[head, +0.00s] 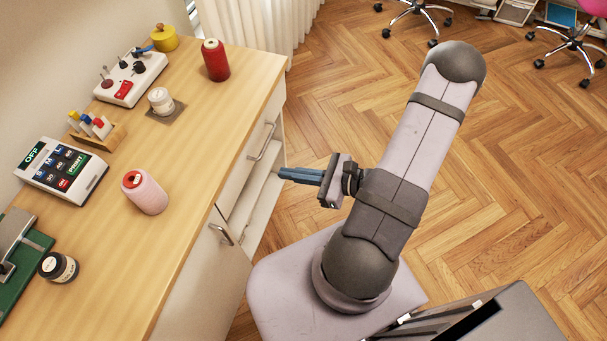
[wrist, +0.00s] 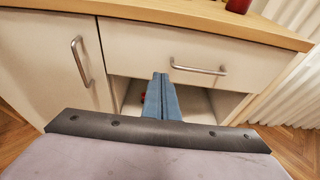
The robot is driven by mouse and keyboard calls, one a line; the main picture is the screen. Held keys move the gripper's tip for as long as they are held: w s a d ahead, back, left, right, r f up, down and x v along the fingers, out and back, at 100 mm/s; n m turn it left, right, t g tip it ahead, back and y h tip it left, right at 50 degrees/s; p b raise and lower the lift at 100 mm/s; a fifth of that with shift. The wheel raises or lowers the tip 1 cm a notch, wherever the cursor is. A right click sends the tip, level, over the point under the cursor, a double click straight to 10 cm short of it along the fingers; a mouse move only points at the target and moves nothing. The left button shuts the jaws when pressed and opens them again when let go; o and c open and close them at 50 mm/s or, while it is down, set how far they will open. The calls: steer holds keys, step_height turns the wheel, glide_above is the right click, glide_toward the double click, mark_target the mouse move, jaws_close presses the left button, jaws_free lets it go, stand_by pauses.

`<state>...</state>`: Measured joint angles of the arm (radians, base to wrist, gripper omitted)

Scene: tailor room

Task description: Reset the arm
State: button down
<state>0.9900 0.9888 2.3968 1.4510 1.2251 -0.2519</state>
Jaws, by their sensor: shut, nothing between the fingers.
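My gripper (head: 283,174) is shut and empty. In the head view it points left toward the front of the wooden-topped cabinet, below the level of the worktop. Its blue fingers lie together in the wrist view (wrist: 162,78), in front of the open space under the drawer. My arm is folded up over my base, right of the cabinet.
The cabinet worktop (head: 190,178) holds a red spool (head: 215,60), a pink spool (head: 144,191), a white jar (head: 160,101), a dark jar (head: 58,267) and control boxes. The drawer handle (wrist: 198,69) and door handle (wrist: 81,61) stick out. Open floor lies to the right.

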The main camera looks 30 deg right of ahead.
steer(key=shift+v, duration=1.75)
steer(key=s+a+r+n+g+h, duration=0.25)
steer(key=s+n+g, duration=0.25)
steer(key=n+g, duration=0.3)
steer(key=s+a+r+n+g+h, duration=0.15)
steer(key=s+a+n+g, duration=0.3)
steer(key=n, duration=0.65)
steer(key=w+d+r+n+t+h+p, duration=0.1)
steer(key=w+r+n+h+p, duration=0.1)
steer(key=r+p, duration=0.4)
steer(key=w+d+r+n+t+h+p, duration=0.1)
steer(key=r+n+h+p, duration=0.3)
steer(key=r, duration=0.5)
steer(key=shift+w+d+r+n+p, duration=0.25)
steer(key=shift+w+n+p, duration=0.45)
steer(key=shift+n+p, duration=0.35)
